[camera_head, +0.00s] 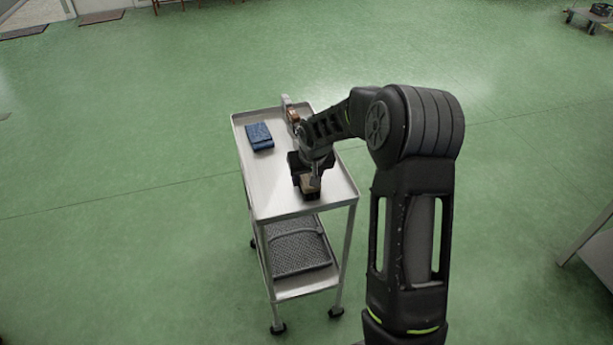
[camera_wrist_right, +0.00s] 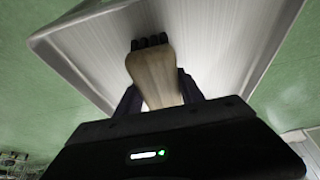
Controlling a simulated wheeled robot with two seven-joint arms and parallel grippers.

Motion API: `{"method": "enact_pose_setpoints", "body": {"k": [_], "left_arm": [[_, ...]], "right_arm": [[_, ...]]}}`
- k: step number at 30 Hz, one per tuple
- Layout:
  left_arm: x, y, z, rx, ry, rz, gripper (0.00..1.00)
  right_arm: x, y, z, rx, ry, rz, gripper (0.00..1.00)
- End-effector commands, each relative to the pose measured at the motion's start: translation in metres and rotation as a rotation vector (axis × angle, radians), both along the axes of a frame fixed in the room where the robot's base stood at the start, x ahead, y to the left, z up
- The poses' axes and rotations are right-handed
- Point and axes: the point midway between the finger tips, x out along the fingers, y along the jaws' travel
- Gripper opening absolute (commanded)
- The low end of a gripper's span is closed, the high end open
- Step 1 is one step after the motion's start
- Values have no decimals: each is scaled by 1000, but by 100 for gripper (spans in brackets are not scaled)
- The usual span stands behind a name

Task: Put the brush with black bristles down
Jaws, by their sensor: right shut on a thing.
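The brush with black bristles has a pale wooden body (camera_wrist_right: 154,75) and a dark bristle end (camera_wrist_right: 149,42). In the head view the brush (camera_head: 311,188) is over the near part of the cart's top tray (camera_head: 270,197). My right gripper (camera_wrist_right: 158,95) is shut on its wooden body, with one finger on each side. In the head view the right gripper (camera_head: 309,173) hides part of the brush. I cannot tell whether the bristles touch the tray. My left gripper is not in view.
A folded blue cloth (camera_head: 259,137) lies on the tray's left side. A small brown and grey object (camera_head: 292,113) stands at the far edge. A grey textured mat or crate (camera_head: 300,250) is on the lower shelf. The tray's middle is clear.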

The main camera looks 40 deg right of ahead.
Motion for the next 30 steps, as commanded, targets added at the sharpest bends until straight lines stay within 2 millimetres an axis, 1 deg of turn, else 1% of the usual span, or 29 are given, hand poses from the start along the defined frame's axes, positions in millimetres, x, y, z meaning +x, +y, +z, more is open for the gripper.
{"method": "enact_pose_setpoints", "body": {"k": [4,7,8,15,16,24,28,30], "left_arm": [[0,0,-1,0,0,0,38],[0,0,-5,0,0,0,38],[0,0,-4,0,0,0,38],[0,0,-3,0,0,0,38],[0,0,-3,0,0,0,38],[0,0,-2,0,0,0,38],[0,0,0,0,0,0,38],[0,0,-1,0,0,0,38]], "right_arm": [[0,0,0,0,-1,0,0],[0,0,-4,0,0,1,0],[0,0,-4,0,0,1,46],[0,0,-3,0,0,1,65],[0,0,-3,0,0,1,67],[0,0,-1,0,0,1,67],[-1,1,5,-1,-1,1,67],[-3,2,13,0,-2,1,67]]}}
